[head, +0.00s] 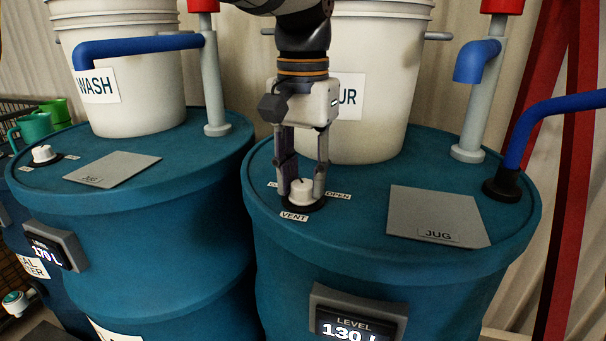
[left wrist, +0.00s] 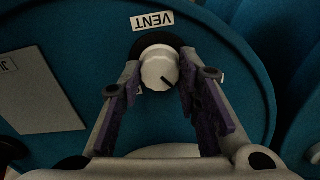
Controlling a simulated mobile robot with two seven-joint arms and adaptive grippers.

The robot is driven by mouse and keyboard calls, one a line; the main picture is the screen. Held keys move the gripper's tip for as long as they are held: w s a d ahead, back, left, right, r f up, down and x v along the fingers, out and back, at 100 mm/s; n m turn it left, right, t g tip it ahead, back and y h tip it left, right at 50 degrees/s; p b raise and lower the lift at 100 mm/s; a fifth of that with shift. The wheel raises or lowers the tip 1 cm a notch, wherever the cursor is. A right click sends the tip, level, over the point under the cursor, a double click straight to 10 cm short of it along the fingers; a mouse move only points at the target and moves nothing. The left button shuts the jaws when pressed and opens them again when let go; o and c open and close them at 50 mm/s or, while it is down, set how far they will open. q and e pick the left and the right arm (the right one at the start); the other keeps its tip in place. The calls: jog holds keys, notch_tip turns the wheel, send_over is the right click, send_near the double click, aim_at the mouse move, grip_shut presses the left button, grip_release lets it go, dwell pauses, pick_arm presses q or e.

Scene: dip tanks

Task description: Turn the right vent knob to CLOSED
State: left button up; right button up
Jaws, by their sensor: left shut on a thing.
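The right vent knob (head: 301,188) is a white knob on a black base on the right blue drum's lid. My left gripper (head: 303,180) comes down from above, its two fingers shut on the knob's sides. In the left wrist view the knob (left wrist: 159,66) sits between the fingertips, its dark pointer line towards the lower right. The VENT label (head: 294,216) is in front of the knob. The OPEN label (head: 338,196) is to its right. A label on its left is mostly hidden by a finger. My right gripper is not in view.
A white bucket (head: 375,120) stands behind the knob on the same lid. A grey JUG plate (head: 437,213) lies right of it, near a blue pipe (head: 518,140). The left drum (head: 160,220) carries a WASH bucket (head: 140,90) and another vent knob (head: 43,154).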

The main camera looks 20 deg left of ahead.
aim_at(303, 184)
pick_arm(q)
jog(key=shift+n, duration=0.8)
jog(key=o, duration=1.1)
jog(key=shift+o, duration=0.2)
notch_tip(303, 184, up, 12)
